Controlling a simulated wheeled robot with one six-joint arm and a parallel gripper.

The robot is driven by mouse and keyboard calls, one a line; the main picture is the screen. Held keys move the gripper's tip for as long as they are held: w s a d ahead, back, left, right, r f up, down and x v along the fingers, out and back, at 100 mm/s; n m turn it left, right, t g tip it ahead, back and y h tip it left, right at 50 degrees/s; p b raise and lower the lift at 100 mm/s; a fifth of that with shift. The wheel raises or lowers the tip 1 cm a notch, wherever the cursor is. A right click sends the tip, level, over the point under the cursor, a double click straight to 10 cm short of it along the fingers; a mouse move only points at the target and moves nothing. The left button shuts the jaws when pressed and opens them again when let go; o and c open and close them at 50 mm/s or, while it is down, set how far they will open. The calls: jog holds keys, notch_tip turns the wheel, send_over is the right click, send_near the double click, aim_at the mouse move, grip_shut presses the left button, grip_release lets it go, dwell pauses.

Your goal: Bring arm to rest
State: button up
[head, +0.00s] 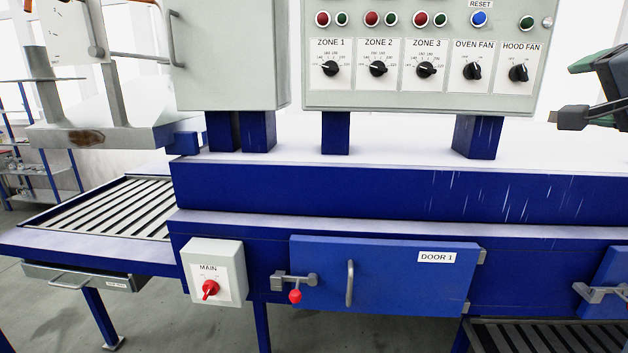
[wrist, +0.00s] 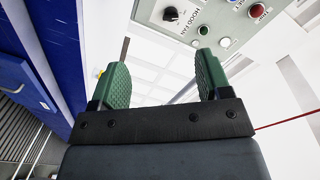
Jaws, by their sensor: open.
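My gripper (head: 572,92) shows at the right edge of the head view, to the right of the control panel (head: 420,97), with part of it cut off by the frame. In the wrist view my gripper (wrist: 165,82) has its two green finger pads wide apart with nothing between them. Past the fingers the wrist view shows a pale background and, at the upper right, the control panel (wrist: 222,22) with the HOOD FAN knob. My gripper is apart from the panel.
A blue oven body (head: 300,195) with DOOR 1 (head: 400,280) stands below the panel. A MAIN switch box (head: 214,272) with a red knob is at lower left. A slatted conveyor (head: 120,207) is at left. A grey cabinet (head: 230,60) stands left of the panel.

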notch_tip(320, 180, down, 13)
jog(key=d+g, duration=0.3)
jog(key=g, duration=0.1)
jog(key=w+a+f+n+g+y, duration=0.1)
jog(key=a+f+n+g, duration=0.15)
jog(key=f, duration=0.55)
jog(key=w+a+f+n+g+y, duration=0.1)
jog(key=a+f+g, duration=0.1)
jog(key=a+f, duration=0.35)
jog(key=s+a+f+n+g, duration=0.2)
jog(key=a+f+n, duration=0.3)
jog(key=a+f, duration=0.4)
jog(key=s+a+f+n+g+y, duration=0.1)
jog(key=s+a+f+n, duration=0.4)
jog(key=a+f, duration=0.5)
jog(key=shift+f+g+y+p, duration=0.3)
jog(key=shift+f+g, duration=0.45)
jog(key=shift+f, duration=0.05)
